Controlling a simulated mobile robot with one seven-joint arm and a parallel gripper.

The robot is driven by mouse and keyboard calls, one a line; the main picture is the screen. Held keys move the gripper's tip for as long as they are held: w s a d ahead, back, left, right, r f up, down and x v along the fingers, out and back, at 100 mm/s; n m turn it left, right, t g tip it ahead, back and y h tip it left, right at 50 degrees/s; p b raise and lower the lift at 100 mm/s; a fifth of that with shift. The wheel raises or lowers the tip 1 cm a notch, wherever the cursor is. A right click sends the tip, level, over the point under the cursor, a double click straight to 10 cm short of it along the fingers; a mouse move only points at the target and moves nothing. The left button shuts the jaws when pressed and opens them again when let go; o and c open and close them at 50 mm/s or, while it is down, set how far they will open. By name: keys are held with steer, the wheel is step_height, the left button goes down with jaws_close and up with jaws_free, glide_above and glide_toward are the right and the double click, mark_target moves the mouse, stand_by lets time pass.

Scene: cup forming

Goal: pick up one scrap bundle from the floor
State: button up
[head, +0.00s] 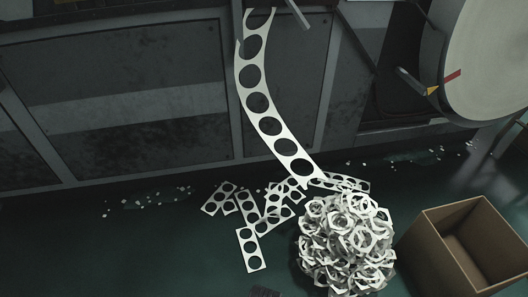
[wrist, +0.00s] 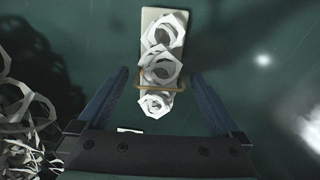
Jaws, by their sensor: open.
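In the wrist view, a scrap bundle (wrist: 160,62) of crumpled white ring pieces lies over the dark green floor with a pale flat piece at its far end. A thin tan band crosses it near its close end. My gripper (wrist: 159,74) is open, with one dark blue finger on each side of the bundle. Dark gaps show between the fingers and the bundle, and I see no contact. How high the fingers are above the floor is hard to tell. I cannot clearly pick out this bundle or my gripper in the head view.
A large heap of tangled white scrap (head: 345,245) stands beside an open cardboard box (head: 465,245). Flat punched strips (head: 249,250) lie left of the heap. A long punched strip (head: 257,103) hangs from the machine (head: 130,90). The heap's edge (wrist: 30,130) shows left of my gripper.

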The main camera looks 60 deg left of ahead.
steer(key=c, duration=1.5)
steer(key=shift+r, duration=0.2)
